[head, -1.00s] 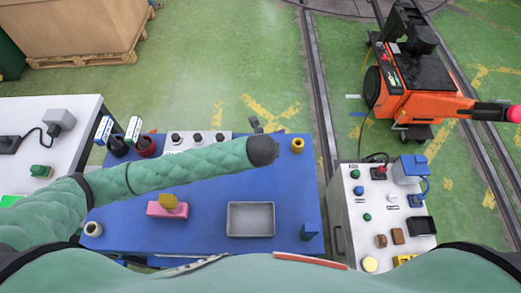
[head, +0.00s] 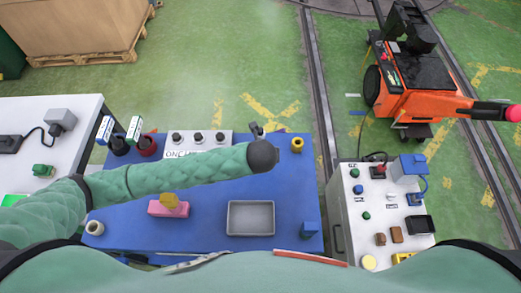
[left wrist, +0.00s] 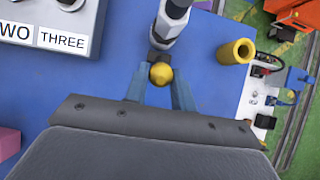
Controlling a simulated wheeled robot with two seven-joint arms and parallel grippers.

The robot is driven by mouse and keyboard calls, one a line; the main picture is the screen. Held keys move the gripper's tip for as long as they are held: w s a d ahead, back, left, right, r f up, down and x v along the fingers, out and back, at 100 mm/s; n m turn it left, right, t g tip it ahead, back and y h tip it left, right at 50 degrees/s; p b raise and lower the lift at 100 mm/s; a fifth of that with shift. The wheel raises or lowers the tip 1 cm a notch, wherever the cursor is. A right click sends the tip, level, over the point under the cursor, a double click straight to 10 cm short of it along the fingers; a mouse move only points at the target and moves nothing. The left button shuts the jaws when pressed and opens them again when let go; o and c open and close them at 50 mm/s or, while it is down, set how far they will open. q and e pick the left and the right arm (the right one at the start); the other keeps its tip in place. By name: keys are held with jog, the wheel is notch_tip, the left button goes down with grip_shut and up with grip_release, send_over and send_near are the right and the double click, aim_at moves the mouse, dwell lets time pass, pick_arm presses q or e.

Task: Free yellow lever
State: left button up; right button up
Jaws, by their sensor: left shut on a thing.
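My left arm reaches across the blue table (head: 130,236) in the head view. In the left wrist view my left gripper (left wrist: 160,88) is shut on a round yellow knob (left wrist: 161,74), which sits between the two blue-grey fingertips. A grey and white jointed post (left wrist: 173,25) with dark bands stands just beyond the knob. In the head view a small grey part (head: 257,130) shows past the end of my arm; the fingers and the knob are hidden there. My right gripper is not in view.
A hollow yellow cylinder (left wrist: 236,50) stands right of the knob. A panel with knobs (head: 198,139) is at the table's back. A grey tray (head: 251,218) and a pink block (head: 160,209) with a yellow piece are nearer. A control box (head: 345,210) stands right.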

pick_arm(q)
jog(key=shift+s+f, duration=0.1)
jog(key=shift+s, duration=0.15)
jog(key=shift+s+f+p, duration=0.25)
jog(key=shift+s+p, duration=0.15)
jog(key=shift+s, duration=0.05)
jog(key=shift+f, duration=0.1)
jog(key=shift+s, duration=0.15)
jog(key=shift+s+f, duration=0.6)
dwell(0.4)
jog(key=shift+s+f, duration=0.45)
jog(key=shift+f, duration=0.2)
